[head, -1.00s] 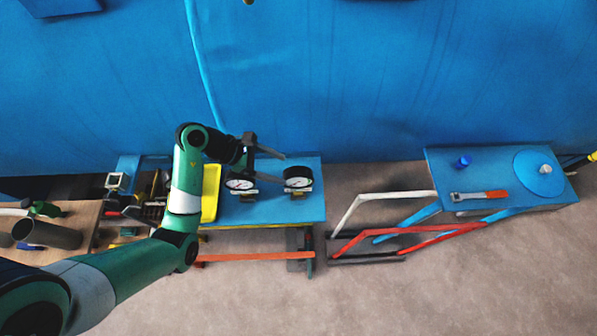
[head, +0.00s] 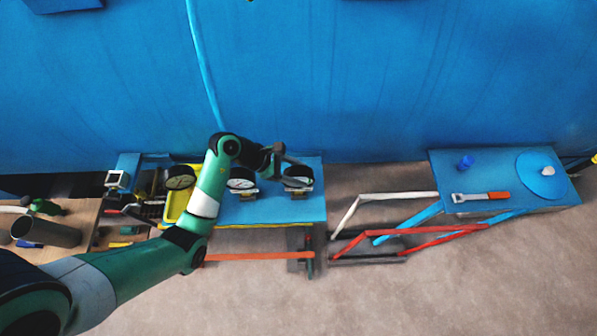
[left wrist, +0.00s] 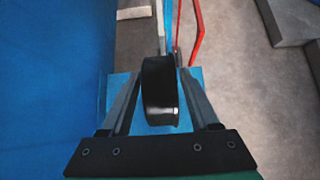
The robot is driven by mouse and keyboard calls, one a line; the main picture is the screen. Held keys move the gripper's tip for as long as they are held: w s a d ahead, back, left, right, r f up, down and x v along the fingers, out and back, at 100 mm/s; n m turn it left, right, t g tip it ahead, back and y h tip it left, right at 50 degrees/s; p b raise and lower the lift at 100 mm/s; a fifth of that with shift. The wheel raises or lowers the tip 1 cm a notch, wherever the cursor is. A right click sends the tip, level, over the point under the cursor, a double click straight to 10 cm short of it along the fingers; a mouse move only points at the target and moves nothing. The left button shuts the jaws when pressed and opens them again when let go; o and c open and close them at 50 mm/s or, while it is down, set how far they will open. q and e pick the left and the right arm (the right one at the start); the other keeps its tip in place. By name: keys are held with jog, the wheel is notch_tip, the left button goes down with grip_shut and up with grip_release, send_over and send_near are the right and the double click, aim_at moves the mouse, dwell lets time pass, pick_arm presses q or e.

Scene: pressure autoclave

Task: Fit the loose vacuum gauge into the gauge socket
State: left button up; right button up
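Three round gauges with black cases and pale dials show in the head view. A left gauge (head: 180,178) is at the yellow tray, a middle gauge (head: 242,182) and a right gauge (head: 299,182) stand on the blue table on brass-coloured fittings. My left gripper (head: 292,167) is at the right gauge. I cannot tell which gauge is loose or identify the socket. My right gripper is out of view.
The yellow tray (head: 171,214) is partly hidden by my left arm. A brown bench (head: 70,222) with a dark cylinder stands at left. A blue cart (head: 500,167) with an adjustable wrench (head: 480,196) stands at right. A large blue wall fills the back.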

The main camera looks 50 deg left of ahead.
pick_arm(q)
grip_shut()
jog(key=shift+r, duration=0.1)
dwell(1.0)
